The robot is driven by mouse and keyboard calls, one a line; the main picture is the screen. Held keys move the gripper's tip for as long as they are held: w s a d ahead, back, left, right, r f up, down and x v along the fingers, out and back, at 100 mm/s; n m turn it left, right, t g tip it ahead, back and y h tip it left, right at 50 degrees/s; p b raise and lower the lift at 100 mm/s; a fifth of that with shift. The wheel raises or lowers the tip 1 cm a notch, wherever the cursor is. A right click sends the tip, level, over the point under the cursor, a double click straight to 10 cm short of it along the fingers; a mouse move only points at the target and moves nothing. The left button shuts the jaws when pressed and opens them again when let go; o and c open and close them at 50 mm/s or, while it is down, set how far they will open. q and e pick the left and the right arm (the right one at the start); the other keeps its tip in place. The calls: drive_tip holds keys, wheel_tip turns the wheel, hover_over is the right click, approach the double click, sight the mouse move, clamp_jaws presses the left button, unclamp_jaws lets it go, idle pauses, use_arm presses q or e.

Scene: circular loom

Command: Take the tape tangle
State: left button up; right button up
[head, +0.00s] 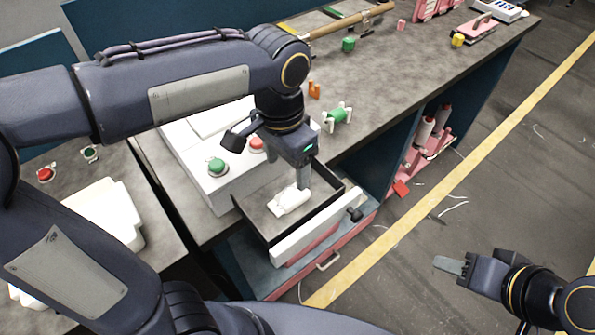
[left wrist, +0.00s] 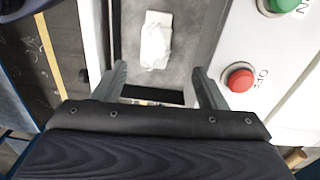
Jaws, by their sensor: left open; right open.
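The tape tangle, a crumpled white piece (head: 288,201), lies on the grey floor of an open drawer (head: 318,234). It also shows in the left wrist view (left wrist: 156,40), beyond the fingertips. My left gripper (head: 303,180) points down over the drawer, just above or beside the tangle. In the left wrist view its two fingers (left wrist: 160,70) are spread with nothing between them. Whether a finger touches the tangle cannot be told. My right gripper (head: 447,265) is open and empty, out over the floor at the right.
A white control box with a green button (head: 217,166) and a red button (head: 256,144) stands behind the drawer; the red one also shows close to a finger in the left wrist view (left wrist: 238,78). A green spool (head: 338,116) and an orange piece (head: 314,90) stand on the bench.

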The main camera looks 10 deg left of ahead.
sight(296, 192)
use_arm(q)
drive_tip(key=shift+w+d, duration=0.4)
drive_tip(key=shift+d, duration=0.1)
drive_tip(key=shift+w+d+f+m, duration=0.1)
drive_tip(key=shift+f+m, duration=0.1)
drive_tip(key=shift+m, duration=0.1)
drive_tip(key=f, duration=0.7)
drive_tip(key=shift+s+d+f+b, duration=0.2)
drive_tip(key=shift+s+b, duration=0.1)
drive_tip(key=c, duration=1.1)
drive_tip(key=shift+o, duration=0.2)
drive_tip(key=shift+r, duration=0.1)
